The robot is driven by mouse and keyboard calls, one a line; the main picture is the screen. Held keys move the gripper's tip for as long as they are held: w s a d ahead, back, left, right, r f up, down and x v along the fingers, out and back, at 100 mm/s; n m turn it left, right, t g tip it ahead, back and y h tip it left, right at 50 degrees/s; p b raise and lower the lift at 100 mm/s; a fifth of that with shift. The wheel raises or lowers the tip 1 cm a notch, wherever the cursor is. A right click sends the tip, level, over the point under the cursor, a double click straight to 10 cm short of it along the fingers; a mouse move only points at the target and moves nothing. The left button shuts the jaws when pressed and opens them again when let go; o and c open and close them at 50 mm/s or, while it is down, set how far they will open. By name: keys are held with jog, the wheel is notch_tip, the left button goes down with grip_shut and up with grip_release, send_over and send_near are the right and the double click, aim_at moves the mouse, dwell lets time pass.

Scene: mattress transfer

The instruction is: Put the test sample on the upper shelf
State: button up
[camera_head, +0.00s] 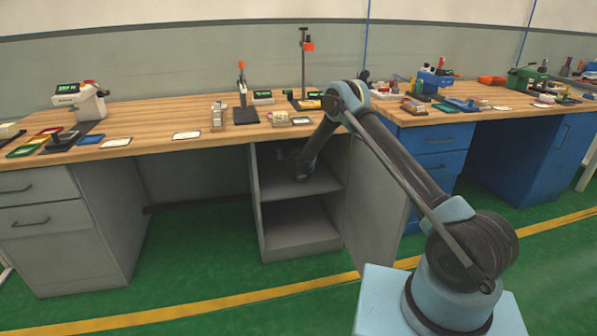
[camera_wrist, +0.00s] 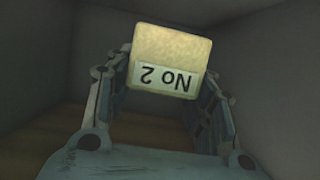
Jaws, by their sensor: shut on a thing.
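The test sample (camera_wrist: 171,52) is a pale yellowish block with a white label reading "No 2", upside down in the wrist view. My gripper (camera_wrist: 165,85) is shut on it, with one finger on each side. In the head view my gripper (camera_head: 298,165) is inside the upper compartment of the open grey cabinet, above the upper shelf (camera_head: 318,184). The sample is hidden or too small to make out in the head view. I cannot tell whether it touches the shelf.
The lower compartment (camera_head: 300,225) looks empty. The grey cabinet door (camera_head: 375,200) stands open on the right, beside my arm. The wooden worktop (camera_head: 150,125) above the cabinet holds several tools and small items. Blue drawers (camera_head: 435,150) stand further right.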

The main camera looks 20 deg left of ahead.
notch_tip(320, 180, down, 10)
jog(key=shift+r, duration=0.15)
dwell(0.4)
jog(key=o, duration=0.8)
jog(key=shift+s, duration=0.1)
jog(key=v, duration=1.2)
